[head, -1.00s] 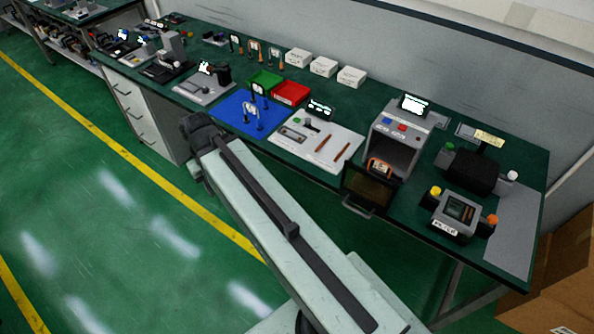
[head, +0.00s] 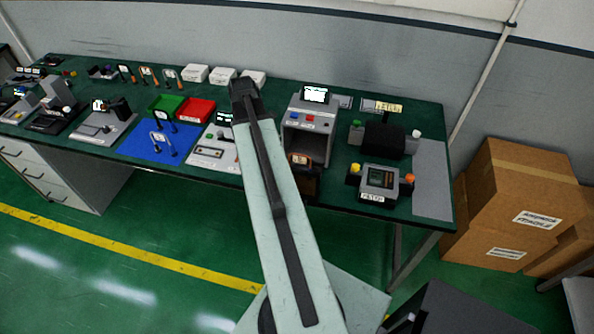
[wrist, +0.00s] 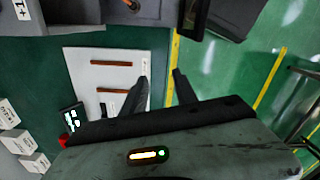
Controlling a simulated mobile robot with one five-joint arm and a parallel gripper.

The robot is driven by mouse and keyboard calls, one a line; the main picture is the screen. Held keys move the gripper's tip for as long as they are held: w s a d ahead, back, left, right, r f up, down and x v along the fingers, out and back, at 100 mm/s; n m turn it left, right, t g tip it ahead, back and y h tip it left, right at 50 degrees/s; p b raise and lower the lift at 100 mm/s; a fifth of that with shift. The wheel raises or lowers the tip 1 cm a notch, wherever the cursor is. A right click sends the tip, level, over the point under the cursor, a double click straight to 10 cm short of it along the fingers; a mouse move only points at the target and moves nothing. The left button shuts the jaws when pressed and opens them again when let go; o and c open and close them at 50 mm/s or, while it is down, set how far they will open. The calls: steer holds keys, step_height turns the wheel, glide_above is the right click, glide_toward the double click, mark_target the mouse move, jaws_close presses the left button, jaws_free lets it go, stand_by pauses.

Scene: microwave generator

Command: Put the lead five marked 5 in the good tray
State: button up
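A blue lead (head: 157,143) stands like an arch on the blue mat (head: 130,149). A dark item with a white tag (head: 164,115) stands behind it, near the trays; no number on it is legible. The green tray (head: 180,102) and the red tray (head: 197,111) sit side by side behind the mat. Neither shows a readable name, so I cannot tell which is the good tray. My gripper (head: 246,86) is to the right of the trays, left of the grey oven-like unit. In the wrist view my gripper (wrist: 160,84) has its fingers apart with nothing between them.
The white board (wrist: 85,55) with brown strips lies beside my gripper in the wrist view. The grey unit (head: 308,120) has its dark door open at the front. White boxes (head: 222,75) and several tagged stands line the back. Cardboard boxes (head: 525,190) stand at right.

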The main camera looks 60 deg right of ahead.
mark_target(300, 154)
steer(key=s+d+m, duration=0.1)
steer(key=s+d, duration=0.2)
steer(key=s, duration=0.1)
steer(key=s+d+m, duration=0.1)
steer(key=s+d, duration=0.3)
steer(key=s+d+r+m, duration=0.1)
steer(key=s+d, duration=0.3)
steer(key=s, duration=0.1)
steer(key=f+b, duration=0.7)
steer(key=f, duration=0.1)
steer(key=shift+w+a+f+b, duration=0.1)
steer(key=shift+w+f+b, duration=0.05)
steer(key=shift+w+b, duration=0.2)
steer(key=shift+r, duration=0.2)
jaws_close()
